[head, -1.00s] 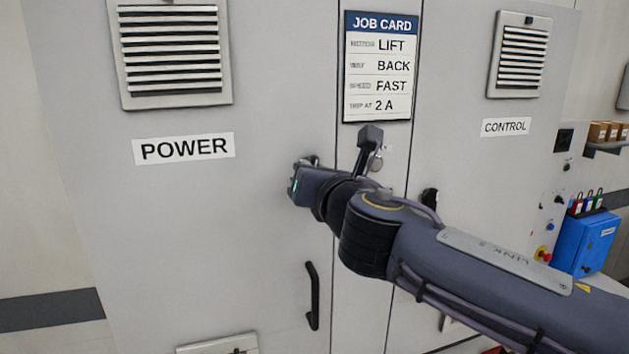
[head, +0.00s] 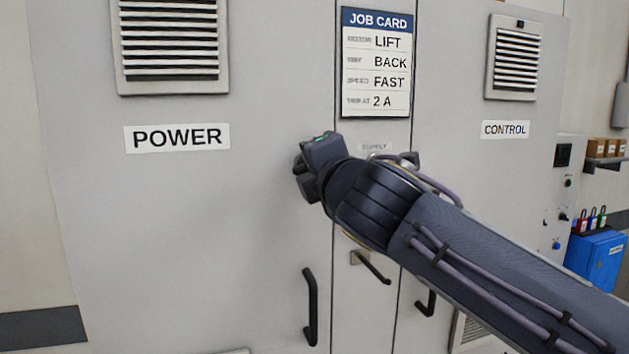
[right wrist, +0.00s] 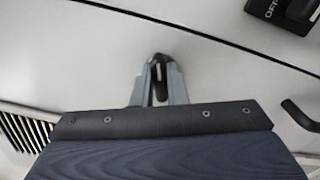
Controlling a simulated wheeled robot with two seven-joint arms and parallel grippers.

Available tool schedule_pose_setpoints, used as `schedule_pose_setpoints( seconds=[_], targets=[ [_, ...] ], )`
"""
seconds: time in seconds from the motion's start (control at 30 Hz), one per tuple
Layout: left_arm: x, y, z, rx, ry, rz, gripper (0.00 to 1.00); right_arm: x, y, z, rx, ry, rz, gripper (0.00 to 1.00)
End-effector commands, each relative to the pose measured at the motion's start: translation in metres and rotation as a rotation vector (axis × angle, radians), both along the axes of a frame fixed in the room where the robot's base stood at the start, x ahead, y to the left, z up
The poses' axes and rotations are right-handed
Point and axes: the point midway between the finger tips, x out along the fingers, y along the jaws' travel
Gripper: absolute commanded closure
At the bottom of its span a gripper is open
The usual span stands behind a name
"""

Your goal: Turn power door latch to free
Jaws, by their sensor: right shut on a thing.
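My right gripper (head: 308,172) is at the right edge of the POWER door (head: 200,240), just right of and below its POWER label (head: 177,138). The gripper and wrist hide the latch in the head view. In the right wrist view my two grey fingers (right wrist: 159,84) are shut on the black power door latch (right wrist: 160,82). The latch shows as a short dark piece between them, its long side along the fingers. My left gripper is in neither view.
A black door handle (head: 311,305) is below my gripper, also in the right wrist view (right wrist: 300,115). The job card (head: 376,62) hangs above. A blue box (head: 596,258) stands right.

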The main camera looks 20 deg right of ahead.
Motion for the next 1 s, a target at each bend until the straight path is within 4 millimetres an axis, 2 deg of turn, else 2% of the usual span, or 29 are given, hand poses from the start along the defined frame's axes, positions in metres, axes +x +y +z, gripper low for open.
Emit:
schedule_pose_setpoints(
  seconds=[0.1, 0.5, 1.0],
  targets=[
    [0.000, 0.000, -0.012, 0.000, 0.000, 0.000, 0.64, 0.000, 0.000, -0.004, 0.098, 0.004, 0.000, 1.00],
    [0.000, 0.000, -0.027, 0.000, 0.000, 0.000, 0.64, 0.000, 0.000, -0.004, 0.316, 0.013, -0.001, 1.00],
    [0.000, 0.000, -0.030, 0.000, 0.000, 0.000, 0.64, 0.000, 0.000, -0.003, 0.363, 0.015, -0.001, 1.00]
  ],
)
